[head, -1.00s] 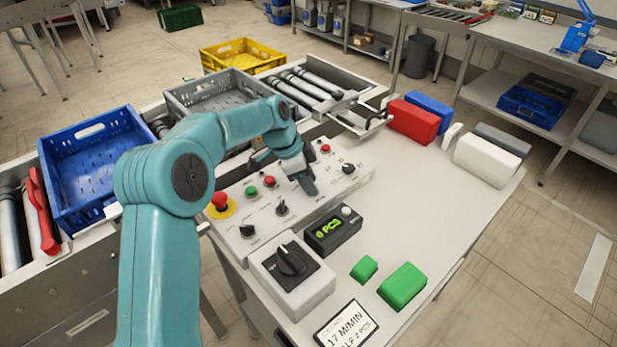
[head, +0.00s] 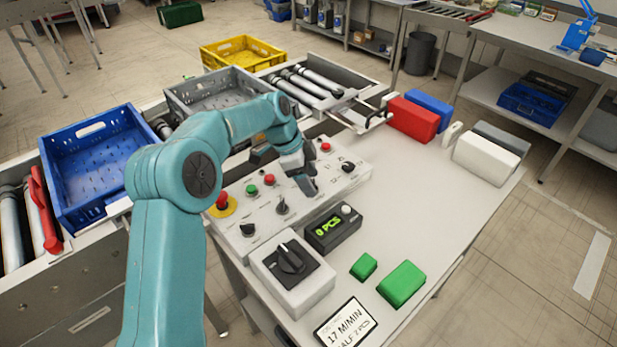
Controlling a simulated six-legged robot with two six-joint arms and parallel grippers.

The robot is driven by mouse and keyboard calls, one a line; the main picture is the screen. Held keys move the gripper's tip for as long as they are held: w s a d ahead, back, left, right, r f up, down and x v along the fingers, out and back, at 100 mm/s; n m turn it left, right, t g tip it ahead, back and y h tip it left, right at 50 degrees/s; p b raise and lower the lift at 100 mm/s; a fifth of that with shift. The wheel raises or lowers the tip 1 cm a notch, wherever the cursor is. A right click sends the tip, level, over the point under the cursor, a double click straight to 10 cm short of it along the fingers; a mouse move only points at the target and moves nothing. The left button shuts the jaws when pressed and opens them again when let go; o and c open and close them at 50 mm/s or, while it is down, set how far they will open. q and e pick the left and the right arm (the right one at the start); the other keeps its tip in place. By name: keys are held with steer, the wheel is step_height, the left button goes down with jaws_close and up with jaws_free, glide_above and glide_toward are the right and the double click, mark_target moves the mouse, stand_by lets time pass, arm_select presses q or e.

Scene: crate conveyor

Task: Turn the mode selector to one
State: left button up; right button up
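The grey control panel (head: 325,196) carries several black knobs and coloured buttons. Black knobs show at its front left (head: 248,229), middle (head: 282,207) and right end (head: 348,167). A larger black rotary knob (head: 290,258) sits on a white box in front of the panel. The small print is too small to read, so I cannot tell which knob is the mode selector. My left gripper (head: 306,184) points down over the panel, between the middle and right knobs. Its fingers are partly hidden by its own wrist, and whatever is beneath them is hidden. My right gripper is out of view.
A red emergency button (head: 222,200) stands at the panel's left. A display (head: 333,229) reads 0 PCS. Green blocks (head: 402,285), a red block (head: 412,121) and a white block (head: 486,159) lie on the table. Blue (head: 95,165) and grey crates (head: 215,92) stand behind.

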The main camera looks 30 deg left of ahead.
arm_select(q)
steer(key=p+v, duration=0.1)
steer(key=v, duration=1.5)
steer(key=shift+r, duration=0.15)
